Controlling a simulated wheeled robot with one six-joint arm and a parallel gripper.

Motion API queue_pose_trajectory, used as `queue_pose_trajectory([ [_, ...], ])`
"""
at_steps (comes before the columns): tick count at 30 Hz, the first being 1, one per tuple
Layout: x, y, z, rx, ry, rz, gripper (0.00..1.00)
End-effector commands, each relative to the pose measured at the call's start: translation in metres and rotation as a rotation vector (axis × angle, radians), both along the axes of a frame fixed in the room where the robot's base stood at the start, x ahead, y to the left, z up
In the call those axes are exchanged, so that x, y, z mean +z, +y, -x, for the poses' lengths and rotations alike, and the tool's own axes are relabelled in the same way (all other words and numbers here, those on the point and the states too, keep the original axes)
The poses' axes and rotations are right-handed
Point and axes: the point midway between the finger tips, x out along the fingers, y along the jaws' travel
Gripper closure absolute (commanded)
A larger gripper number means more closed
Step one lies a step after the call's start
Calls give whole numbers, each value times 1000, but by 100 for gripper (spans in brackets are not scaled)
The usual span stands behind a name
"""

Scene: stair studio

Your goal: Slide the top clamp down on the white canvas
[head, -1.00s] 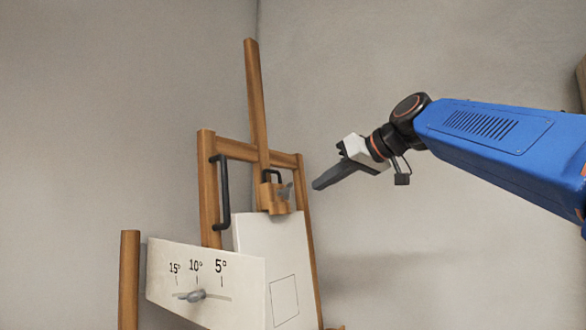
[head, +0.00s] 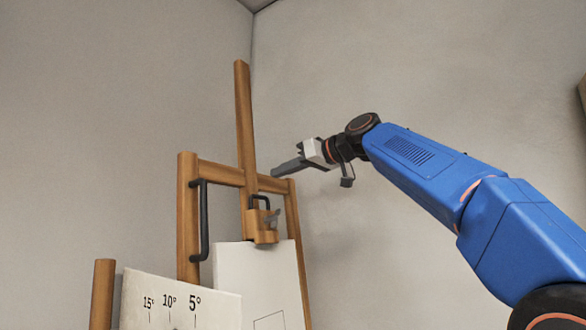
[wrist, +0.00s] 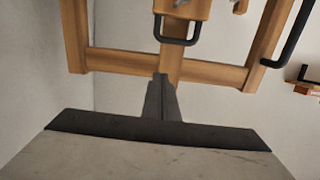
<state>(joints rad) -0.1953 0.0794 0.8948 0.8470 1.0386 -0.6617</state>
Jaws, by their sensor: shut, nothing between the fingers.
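The top clamp (head: 262,231) is a wooden block with a black U-shaped handle and a grey wing knob, on the easel's central mast. Its lower end meets the top edge of the white canvas (head: 240,285) in the picture; I cannot tell whether it presses on it. My gripper (head: 273,173) is shut and empty, above and right of the clamp, its tip beside the upper crossbar's right end. In the wrist view, my shut fingers (wrist: 161,82) point at the crossbar, and the clamp (wrist: 183,8) with its handle is at the top edge. The canvas is not visible there.
The wooden easel (head: 187,220) has a black side handle (head: 204,220) on its left post. A white angle-scale board (head: 180,300) stands in front, lower left, beside a short wooden post (head: 103,295).

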Motion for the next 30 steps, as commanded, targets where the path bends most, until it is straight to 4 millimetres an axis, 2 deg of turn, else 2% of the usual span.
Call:
queue_pose_trajectory([
  [8, -6, 25, -19, 2, -1, 0, 100],
  [21, -38, 26, -19, 0, 2, -1, 100],
  [30, -46, 26, -19, 0, 0, 0, 100],
])
